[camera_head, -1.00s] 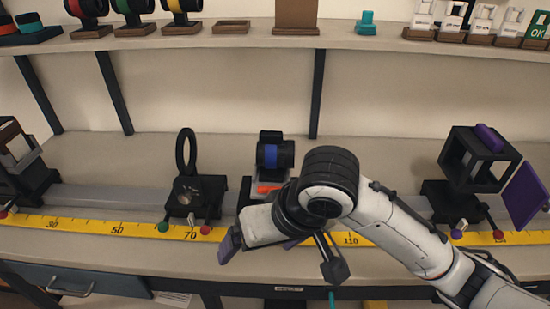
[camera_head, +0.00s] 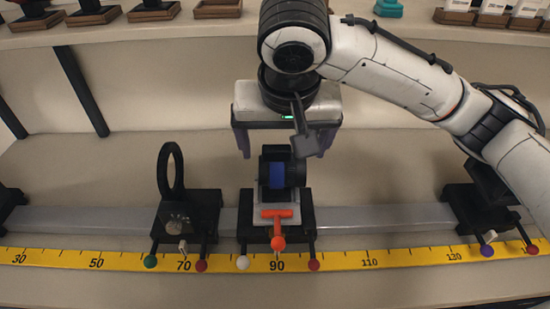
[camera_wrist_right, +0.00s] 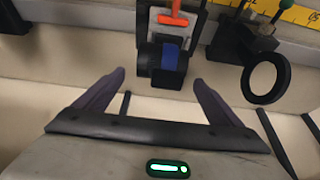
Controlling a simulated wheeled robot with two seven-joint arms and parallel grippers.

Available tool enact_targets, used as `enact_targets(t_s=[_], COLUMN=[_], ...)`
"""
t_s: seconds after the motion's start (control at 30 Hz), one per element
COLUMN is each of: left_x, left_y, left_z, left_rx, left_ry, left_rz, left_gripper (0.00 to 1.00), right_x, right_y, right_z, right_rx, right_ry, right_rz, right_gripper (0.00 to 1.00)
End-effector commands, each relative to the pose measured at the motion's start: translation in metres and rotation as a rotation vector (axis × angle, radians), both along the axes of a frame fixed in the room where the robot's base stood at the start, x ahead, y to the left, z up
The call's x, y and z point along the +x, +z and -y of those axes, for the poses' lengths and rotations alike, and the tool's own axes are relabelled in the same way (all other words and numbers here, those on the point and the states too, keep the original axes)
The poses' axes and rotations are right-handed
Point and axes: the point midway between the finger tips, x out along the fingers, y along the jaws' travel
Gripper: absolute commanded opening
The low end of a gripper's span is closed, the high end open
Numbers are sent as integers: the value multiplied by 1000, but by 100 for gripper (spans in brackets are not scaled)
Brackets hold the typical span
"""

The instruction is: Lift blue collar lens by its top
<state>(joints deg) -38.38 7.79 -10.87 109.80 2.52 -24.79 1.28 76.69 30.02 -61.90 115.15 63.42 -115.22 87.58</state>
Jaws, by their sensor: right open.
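The blue collar lens (camera_head: 277,174) is a black cylinder with a blue band, standing on a black carrier on the rail near the 90 mark. An orange lever (camera_head: 277,222) sits in front of it. My right gripper (camera_head: 282,152) is open above the lens, with a purple finger to each side and slightly higher. In the right wrist view the lens (camera_wrist_right: 171,62) lies beyond the open fingertips (camera_wrist_right: 160,78), with nothing between them. My left gripper is not in view.
A black ring holder (camera_head: 171,175) stands on the rail to the left. A yellow ruler (camera_head: 350,260) runs along the front. A shelf (camera_head: 180,28) with small items is above at the back. Another black carrier (camera_head: 470,205) is at the right, partly behind my arm.

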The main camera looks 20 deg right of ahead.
Motion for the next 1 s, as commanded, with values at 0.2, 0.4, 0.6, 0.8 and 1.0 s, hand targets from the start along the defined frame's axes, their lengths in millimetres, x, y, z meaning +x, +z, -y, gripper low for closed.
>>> enact_targets(t_s=[0.2,0.4,0.6,0.8,1.0], left_x=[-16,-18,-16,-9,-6], left_y=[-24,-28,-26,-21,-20], left_z=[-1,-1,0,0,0], left_rx=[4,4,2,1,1], left_ry=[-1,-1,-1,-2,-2], left_rz=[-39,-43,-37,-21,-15], left_gripper=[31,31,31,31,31], right_x=[11,16,27,32,32], right_y=[-32,-46,-74,-84,-84], right_z=[2,4,5,6,6], right_rx=[2,0,-1,1,1], right_ry=[0,1,-1,1,1], right_rz=[-4,-2,-2,0,0], right_gripper=[89,89,89,89,82])
